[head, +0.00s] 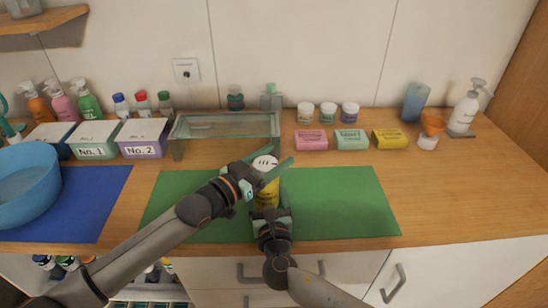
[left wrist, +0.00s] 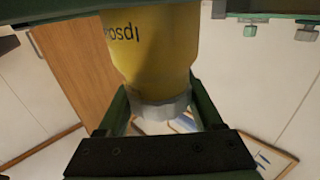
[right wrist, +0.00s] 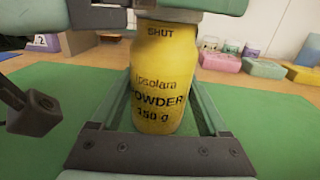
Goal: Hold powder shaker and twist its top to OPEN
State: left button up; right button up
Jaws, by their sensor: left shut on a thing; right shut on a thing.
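The powder shaker is a yellow bottle (head: 268,195) with a pale top (head: 265,162) that has dark holes. It stands upright over the green mat (head: 340,205). My left gripper (head: 266,168) is shut on the top; in the left wrist view the pale top (left wrist: 160,113) sits between its fingers. My right gripper (head: 269,208) is shut on the yellow body. In the right wrist view the body (right wrist: 160,85) reads "SHUT" near its upper edge and "POWDER 150 g" below. I cannot tell whether the bottle touches the mat.
A glass shelf stand (head: 225,130) is close behind the shaker. Behind right are pink (head: 311,140), green (head: 351,139) and yellow (head: 390,138) soap boxes. A blue bowl (head: 25,175) on a blue mat (head: 85,205) is at left. The mat's right side is clear.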

pick_arm(q)
jog(key=o, duration=1.4)
jog(key=shift+c, duration=0.2)
jog(key=shift+s+a, duration=0.35)
jog(key=shift+a, duration=0.05)
jog(key=v, duration=1.1)
pick_arm(e)
jog(key=o, duration=1.3)
